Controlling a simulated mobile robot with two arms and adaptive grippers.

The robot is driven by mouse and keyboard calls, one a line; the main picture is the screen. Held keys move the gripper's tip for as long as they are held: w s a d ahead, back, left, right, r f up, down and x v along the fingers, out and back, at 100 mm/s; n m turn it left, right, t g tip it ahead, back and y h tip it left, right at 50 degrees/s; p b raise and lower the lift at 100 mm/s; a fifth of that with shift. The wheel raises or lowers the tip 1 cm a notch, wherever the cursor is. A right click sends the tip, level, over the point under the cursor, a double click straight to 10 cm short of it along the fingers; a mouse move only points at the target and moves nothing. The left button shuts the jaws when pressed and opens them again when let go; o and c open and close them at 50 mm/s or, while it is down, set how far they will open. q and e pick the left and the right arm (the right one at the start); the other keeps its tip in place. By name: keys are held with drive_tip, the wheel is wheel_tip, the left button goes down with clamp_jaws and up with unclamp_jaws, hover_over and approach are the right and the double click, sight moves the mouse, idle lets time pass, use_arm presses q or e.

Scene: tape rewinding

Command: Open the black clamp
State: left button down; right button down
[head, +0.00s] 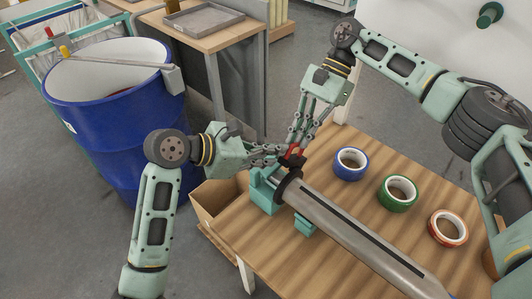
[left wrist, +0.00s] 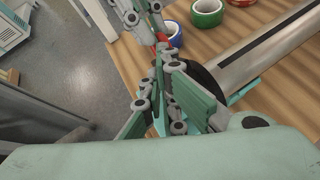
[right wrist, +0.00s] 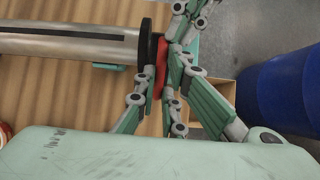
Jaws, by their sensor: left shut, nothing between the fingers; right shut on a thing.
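My right gripper (head: 297,145) comes down from above and is shut on the red part. My left gripper (head: 281,152) is shut and empty, close beside the red part and the right fingers. Contact between them is unclear.
Blue (head: 350,164), green (head: 398,193) and red (head: 447,228) tape rolls lie on the wooden table (head: 325,174) right of the tube. A teal support (head: 262,192) holds the tube's end. A cardboard box (head: 214,199) and a blue barrel (head: 115,140) stand left of the table.

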use_arm(q)
drive_tip(key=shift+w+d+r, duration=0.25)
drive_tip(key=shift+d+r, duration=0.05)
drive_tip(key=shift+d, duration=0.15)
drive_tip(key=shift+w+d+r, duration=0.1)
drive_tip(key=shift+d, duration=0.05)
use_arm(e)
drive_tip(key=shift+s+a, duration=0.15)
drive_tip(key=shift+a, duration=0.15)
use_arm(q)
drive_tip(key=shift+d, duration=0.2)
use_arm(e)
drive_tip(key=c, duration=1.9)
unclamp_jaws()
drive_tip(key=shift+o, duration=0.2)
drive_tip(key=shift+d, duration=0.2)
use_arm(q)
drive_tip(key=shift+a, duration=0.1)
use_arm(e)
drive_tip(key=shift+d+r, duration=0.1)
